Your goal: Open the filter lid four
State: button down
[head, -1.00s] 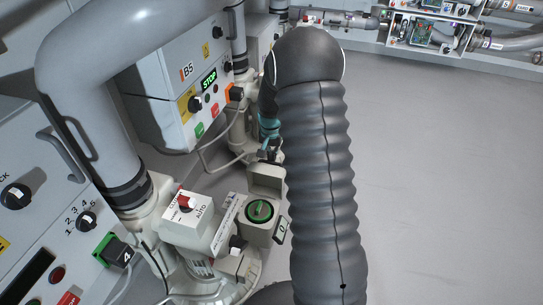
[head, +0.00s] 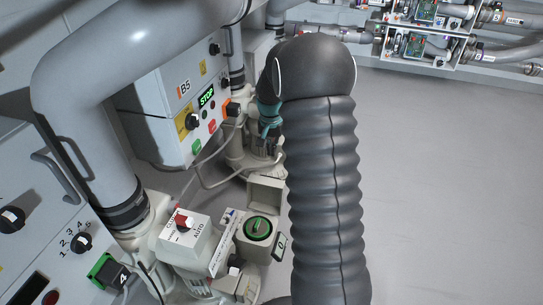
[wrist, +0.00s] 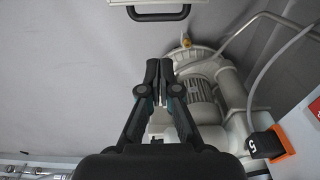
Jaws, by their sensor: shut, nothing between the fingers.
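The blower unit with the black plug marked 4 (head: 117,277) is at the lower left of the head view. Beside it is a small beige box with a round green knob (head: 257,228) on top and a raised beige flap (head: 266,193) behind the knob. I cannot tell for certain which part is filter lid four. My gripper (wrist: 158,62) is shut and empty in the wrist view, with its fingertips close to a pale ribbed motor (wrist: 198,98) behind them.
The B5 control box (head: 190,105) with a STOP display is at upper left. A thick grey pipe (head: 75,110) runs down at the left. The wrist view shows a plug marked 5 (wrist: 265,143) and a dark handle (wrist: 158,13). The floor (head: 440,190) to the right is clear.

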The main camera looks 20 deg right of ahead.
jog(key=shift+a+r, duration=0.1)
jog(key=shift+r, duration=0.25)
